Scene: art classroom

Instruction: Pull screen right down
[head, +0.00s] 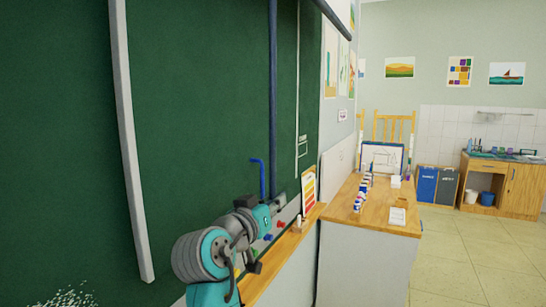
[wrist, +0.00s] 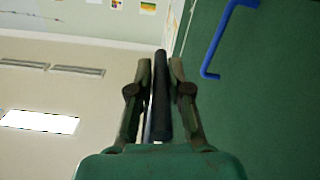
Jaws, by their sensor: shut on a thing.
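My gripper (head: 277,203) is beside the green chalkboard, at the lower middle of the head view. It is shut on a long dark blue pole (head: 273,90), which rises upright in front of the board and leaves the top of the picture. In the wrist view my gripper (wrist: 160,75) has its two fingers on either side of the dark pole (wrist: 161,95). A thin white cord (head: 298,70) with a small loop handle (head: 302,147) hangs right of the pole. The pole's upper end is out of view, and I cannot make out the screen for certain.
A dark bar (head: 333,19) crosses the top right of the board. A pale slanting bar (head: 129,140) stands at left. A blue L-shaped piece (head: 262,178) is near my gripper and in the wrist view (wrist: 213,48). A wooden-topped counter (head: 340,214) is to the right; floor beyond is clear.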

